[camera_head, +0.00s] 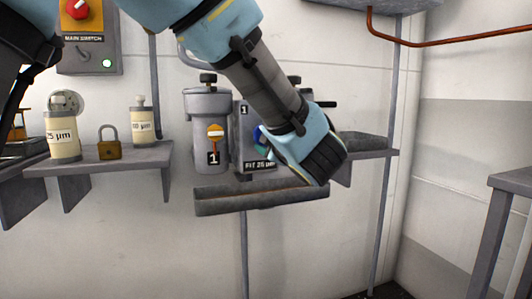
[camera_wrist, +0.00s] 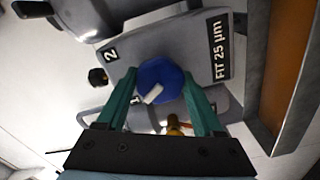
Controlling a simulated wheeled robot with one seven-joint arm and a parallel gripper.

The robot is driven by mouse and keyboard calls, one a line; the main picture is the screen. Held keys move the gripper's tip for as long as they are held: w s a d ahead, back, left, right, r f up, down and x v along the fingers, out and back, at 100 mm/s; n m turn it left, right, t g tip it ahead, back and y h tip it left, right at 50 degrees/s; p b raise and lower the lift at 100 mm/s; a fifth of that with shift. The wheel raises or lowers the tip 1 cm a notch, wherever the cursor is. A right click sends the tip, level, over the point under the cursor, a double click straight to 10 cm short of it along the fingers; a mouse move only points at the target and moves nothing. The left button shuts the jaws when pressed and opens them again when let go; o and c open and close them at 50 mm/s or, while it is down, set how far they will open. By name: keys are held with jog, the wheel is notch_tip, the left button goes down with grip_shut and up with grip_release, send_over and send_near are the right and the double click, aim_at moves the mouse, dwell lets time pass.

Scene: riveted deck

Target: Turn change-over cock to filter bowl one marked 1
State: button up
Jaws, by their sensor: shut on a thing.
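The change-over cock (camera_wrist: 161,80) is a round blue knob with a white pointer bar, mounted on a grey plate (camera_wrist: 190,50). The plate is marked 1, 2 and "FIT 25 µm". In the wrist view the bar slants down-left, toward the 1 mark. My gripper (camera_wrist: 160,84) is shut on the cock, one teal finger on each side. In the head view my wrist and gripper hide most of the cock and part of the plate. Filter bowl one (camera_head: 207,130), grey with a "1" label, stands left of the plate. Bowl two is mostly hidden behind my arm.
A drip tray (camera_head: 260,200) runs below the bowls. A left shelf holds a 25 µm canister (camera_head: 62,135), a brass padlock (camera_head: 109,145) and a smaller canister (camera_head: 140,122). A main switch box (camera_head: 88,45) hangs above. A grey frame (camera_head: 500,200) stands at right.

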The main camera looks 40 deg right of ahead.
jog(key=shift+f+n+b, duration=0.15)
jog(key=shift+n+b, duration=0.95)
jog(key=shift+b, duration=0.1)
jog(key=o, duration=1.4)
jog(key=v, duration=1.1)
jog(key=shift+p, duration=0.3)
jog(key=shift+w, duration=0.1)
